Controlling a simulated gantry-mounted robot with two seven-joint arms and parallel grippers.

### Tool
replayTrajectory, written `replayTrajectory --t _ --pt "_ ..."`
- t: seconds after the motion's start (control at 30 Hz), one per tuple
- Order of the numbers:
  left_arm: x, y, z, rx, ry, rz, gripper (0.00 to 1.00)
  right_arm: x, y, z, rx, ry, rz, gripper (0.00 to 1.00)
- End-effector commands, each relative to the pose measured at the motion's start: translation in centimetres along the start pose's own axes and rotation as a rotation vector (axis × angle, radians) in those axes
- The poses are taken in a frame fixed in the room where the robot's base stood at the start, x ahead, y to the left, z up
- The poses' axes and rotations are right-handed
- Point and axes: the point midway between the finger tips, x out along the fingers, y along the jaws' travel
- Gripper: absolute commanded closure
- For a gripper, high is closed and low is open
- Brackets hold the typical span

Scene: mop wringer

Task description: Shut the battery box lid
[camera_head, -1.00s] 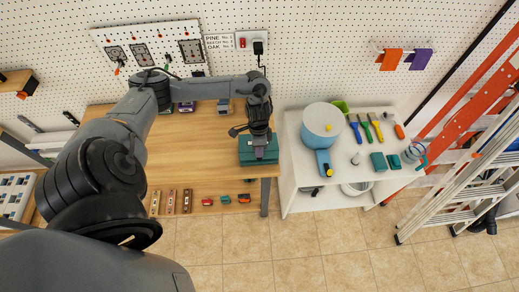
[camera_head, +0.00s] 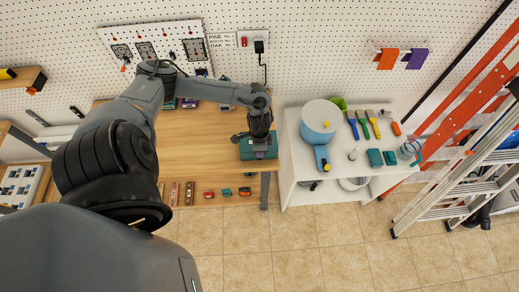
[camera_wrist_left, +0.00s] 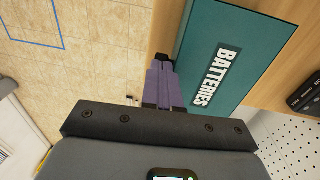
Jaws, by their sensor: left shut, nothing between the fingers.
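The teal battery box (camera_head: 245,151) sits at the right end of the wooden workbench, partly hidden under my left gripper (camera_head: 260,154). In the left wrist view its flat teal lid (camera_wrist_left: 250,45) with a white BATTERIES label fills the upper right. The fingers of my left gripper (camera_wrist_left: 161,66) are purple, together and empty, beside the lid's edge and partly over it. I cannot tell whether they touch the lid, or whether the lid lies fully down. My right gripper is not in view.
A white table (camera_head: 295,165) to the right holds a blue-and-white bucket (camera_head: 320,122), brushes and teal boxes. Ladders (camera_head: 455,190) stand at the far right. The workbench middle is clear.

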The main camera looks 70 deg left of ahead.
Motion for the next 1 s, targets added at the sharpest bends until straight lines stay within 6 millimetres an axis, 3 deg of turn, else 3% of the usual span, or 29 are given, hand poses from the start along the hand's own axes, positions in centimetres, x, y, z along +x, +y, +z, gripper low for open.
replayTrajectory --t 0.57,0.83,1.0 --pt "-2.0 0.2 0.0 0.0 -0.001 0.0 1.0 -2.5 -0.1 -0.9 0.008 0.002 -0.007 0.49" --pt "-5.4 0.6 -0.3 0.008 0.001 -0.002 1.0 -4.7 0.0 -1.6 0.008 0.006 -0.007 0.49" --pt "-8.6 0.8 -0.3 0.008 0.002 -0.004 1.0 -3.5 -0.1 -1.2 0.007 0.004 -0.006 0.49"
